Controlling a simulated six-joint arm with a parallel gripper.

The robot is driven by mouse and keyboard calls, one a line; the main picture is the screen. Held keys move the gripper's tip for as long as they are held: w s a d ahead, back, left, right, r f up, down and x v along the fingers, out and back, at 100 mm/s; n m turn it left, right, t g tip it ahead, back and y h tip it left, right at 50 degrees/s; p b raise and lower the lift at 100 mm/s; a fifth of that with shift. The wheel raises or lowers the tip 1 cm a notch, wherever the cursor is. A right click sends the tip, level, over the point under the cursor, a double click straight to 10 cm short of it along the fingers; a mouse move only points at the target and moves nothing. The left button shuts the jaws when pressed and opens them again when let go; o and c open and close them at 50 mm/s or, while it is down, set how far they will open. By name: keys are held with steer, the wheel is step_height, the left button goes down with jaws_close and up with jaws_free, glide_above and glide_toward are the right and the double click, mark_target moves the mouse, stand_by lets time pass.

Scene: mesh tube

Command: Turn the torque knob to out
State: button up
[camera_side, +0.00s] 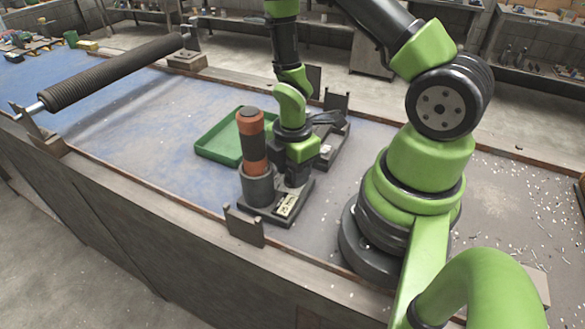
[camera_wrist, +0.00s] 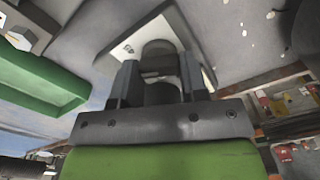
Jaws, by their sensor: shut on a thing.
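My gripper (camera_side: 296,176) points down at the dark base plate of a fixture in the side view. In the wrist view my gripper (camera_wrist: 160,72) has its two dark fingers closed on either side of a grey round knob (camera_wrist: 158,48), which rises from a pale plate (camera_wrist: 125,42). The knob is hidden behind my gripper in the side view. A small pale label (camera_side: 288,205) lies on the base's front part; its marking is too small to read, and the knob's setting cannot be told. An orange and black cylinder (camera_side: 252,142) stands upright in a grey cup (camera_side: 258,188) left of my gripper.
A green tray (camera_side: 205,150) lies behind and left of the fixture, and also shows in the wrist view (camera_wrist: 35,75). Dark brackets stand near the bench's front edge (camera_side: 245,226) and behind the fixture (camera_side: 336,101). A long black roller (camera_side: 115,72) spans supports at the left.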

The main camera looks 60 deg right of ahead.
steer(key=o, duration=0.9)
steer(key=shift+r, duration=0.1)
step_height(320, 180, up, 10)
steer(key=shift+f, duration=0.1)
stand_by(0.4)
